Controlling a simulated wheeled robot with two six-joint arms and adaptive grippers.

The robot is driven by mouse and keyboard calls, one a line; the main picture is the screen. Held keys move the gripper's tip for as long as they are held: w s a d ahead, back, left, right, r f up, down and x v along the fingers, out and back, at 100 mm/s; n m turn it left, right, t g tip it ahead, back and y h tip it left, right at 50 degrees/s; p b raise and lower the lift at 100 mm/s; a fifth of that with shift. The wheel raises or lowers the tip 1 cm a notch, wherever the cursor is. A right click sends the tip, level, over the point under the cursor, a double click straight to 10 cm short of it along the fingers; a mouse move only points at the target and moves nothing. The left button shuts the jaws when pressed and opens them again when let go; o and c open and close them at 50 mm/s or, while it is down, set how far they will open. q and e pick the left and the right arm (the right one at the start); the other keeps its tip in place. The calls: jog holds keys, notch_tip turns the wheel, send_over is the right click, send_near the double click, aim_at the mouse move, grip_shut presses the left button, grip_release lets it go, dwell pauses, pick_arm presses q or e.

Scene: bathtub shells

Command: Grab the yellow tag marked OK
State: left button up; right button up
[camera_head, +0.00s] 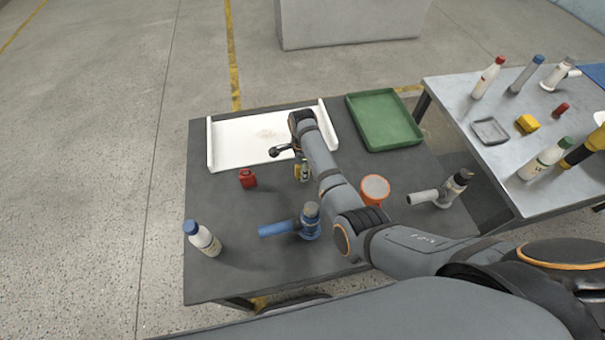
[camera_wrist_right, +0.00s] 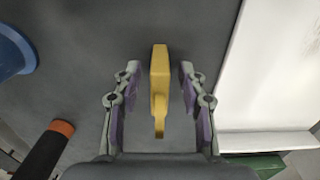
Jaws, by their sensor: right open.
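The yellow tag (camera_wrist_right: 159,85) stands out against the dark table in the right wrist view, a narrow piece with a small hook-like lower end. My right gripper (camera_wrist_right: 159,76) is open, with one finger on each side of the tag and a visible gap on both sides. I cannot read any OK marking from this angle. In the head view my right arm reaches over the dark table, and a small yellow patch (camera_head: 298,172) shows beside its wrist, partly hidden. My left gripper is not in view.
A white tray (camera_head: 233,153) lies at the back of the table, beside a green tray (camera_head: 414,137). A red item (camera_head: 247,178), a blue tool (camera_head: 280,228), an orange container (camera_head: 374,190) and a blue-capped bottle (camera_head: 204,241) stand around. Another table (camera_head: 475,123) is at right.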

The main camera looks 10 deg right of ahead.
jog(key=shift+r, duration=0.1)
grip_shut()
